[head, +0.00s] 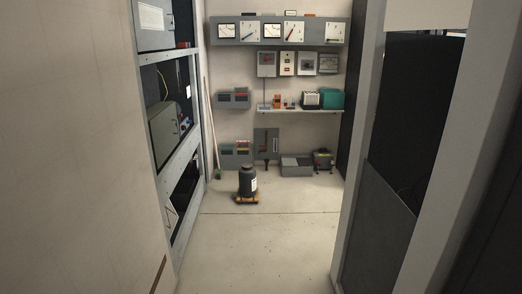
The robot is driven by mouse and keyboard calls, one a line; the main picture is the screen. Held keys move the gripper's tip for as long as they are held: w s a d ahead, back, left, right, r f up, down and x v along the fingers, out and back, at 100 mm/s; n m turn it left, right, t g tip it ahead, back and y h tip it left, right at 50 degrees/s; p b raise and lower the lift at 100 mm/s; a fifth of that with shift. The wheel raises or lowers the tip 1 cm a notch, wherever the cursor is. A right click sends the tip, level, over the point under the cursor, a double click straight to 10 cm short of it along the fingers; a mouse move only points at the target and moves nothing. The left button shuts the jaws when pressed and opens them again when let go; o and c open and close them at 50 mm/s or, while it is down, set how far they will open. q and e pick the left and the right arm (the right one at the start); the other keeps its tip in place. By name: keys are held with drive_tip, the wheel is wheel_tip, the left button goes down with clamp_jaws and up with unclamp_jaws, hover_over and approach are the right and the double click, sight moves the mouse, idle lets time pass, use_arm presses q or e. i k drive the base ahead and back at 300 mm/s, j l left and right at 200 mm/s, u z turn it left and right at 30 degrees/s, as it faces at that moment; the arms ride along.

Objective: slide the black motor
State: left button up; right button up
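A black cylindrical thing with a rounded top and a pale label, which looks like the black motor (247,181), stands upright on the floor. It is in the middle of the head view, at the far end of a narrow aisle. It rests on a low orange-brown base (246,200). Whether that base has wheels is too small to tell. Neither of my grippers shows in the head view, and nothing is touching the motor.
Open racks (172,120) line the left, and a pale post (362,150) with dark panels stands right. Behind the motor, a grey box (296,166) and other equipment sit by the back wall, below a shelf (300,110). The floor (265,240) before the motor is clear.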

sight(247, 191)
drive_tip(key=i, duration=2.7)
drive_tip(key=i+l+u, duration=0.5)
drive_tip(key=i, duration=0.6)
drive_tip(key=i+l+u, duration=0.45)
drive_tip(key=i+l, duration=0.55)
drive_tip(key=i+l+u, duration=0.3)
drive_tip(key=l, duration=0.3)
drive_tip(key=l+u, duration=0.25)
drive_tip(key=l, duration=0.35)
drive_tip(key=l+u, duration=0.3)
drive_tip(key=l, duration=0.35)
drive_tip(key=i+l, duration=0.05)
